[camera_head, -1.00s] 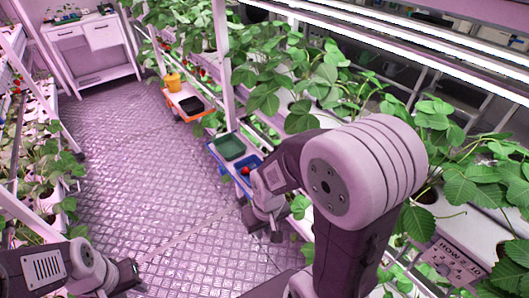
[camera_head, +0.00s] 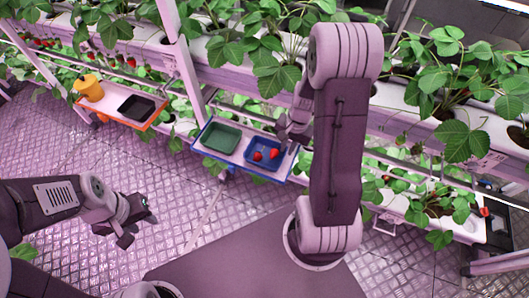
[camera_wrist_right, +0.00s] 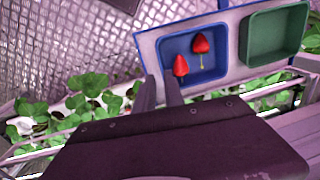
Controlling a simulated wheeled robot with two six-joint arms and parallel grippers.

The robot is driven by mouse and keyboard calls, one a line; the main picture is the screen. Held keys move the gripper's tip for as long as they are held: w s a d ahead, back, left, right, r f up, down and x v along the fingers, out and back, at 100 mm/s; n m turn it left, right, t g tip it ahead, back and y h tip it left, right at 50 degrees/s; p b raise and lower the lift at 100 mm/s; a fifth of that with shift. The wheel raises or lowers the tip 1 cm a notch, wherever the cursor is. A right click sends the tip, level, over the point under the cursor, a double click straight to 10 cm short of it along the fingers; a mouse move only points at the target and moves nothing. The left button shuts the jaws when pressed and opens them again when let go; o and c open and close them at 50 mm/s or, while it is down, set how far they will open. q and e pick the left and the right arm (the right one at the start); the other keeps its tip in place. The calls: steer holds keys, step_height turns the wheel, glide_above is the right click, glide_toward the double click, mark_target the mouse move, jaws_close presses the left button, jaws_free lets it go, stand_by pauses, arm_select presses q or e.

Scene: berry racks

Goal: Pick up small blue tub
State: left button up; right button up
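The small blue tub (camera_head: 251,160) sits on a white tray with a blue edge, low at the rack. It holds two red strawberries (camera_head: 273,154). The tub also shows in the right wrist view (camera_wrist_right: 212,72), with the strawberries inside. My right gripper (camera_head: 284,136) is at the tub's right rim in the head view. In the right wrist view its two fingers (camera_wrist_right: 160,82) are a narrow gap apart at the near corner of the tub; I cannot tell whether they touch it. My left gripper (camera_head: 138,218) is over the floor at the left, away from the tub; its fingers are unclear.
A green tub (camera_head: 221,138) shares the white tray (camera_head: 240,156) with the blue one. Strawberry plants and rack posts surround the trays. The floor in front is clear.

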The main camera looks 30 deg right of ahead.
steer(key=f, duration=0.1)
steer(key=a+f+b, duration=0.1)
steer(key=f, duration=0.1)
steer(key=shift+f, duration=0.15)
steer(key=shift+w+f, duration=0.15)
steer(key=shift+f, duration=0.2)
steer(key=f+b, duration=0.1)
steer(key=f, duration=0.3)
steer(key=shift+w+f, duration=0.1)
steer(key=shift+w, duration=0.1)
steer(key=shift+w+a+f, duration=0.1)
steer(key=shift+w+f, duration=0.05)
steer(key=shift+f, duration=0.2)
steer(key=shift+r, duration=0.1)
jaws_close()
steer(key=shift+r, duration=0.1)
stand_by(0.5)
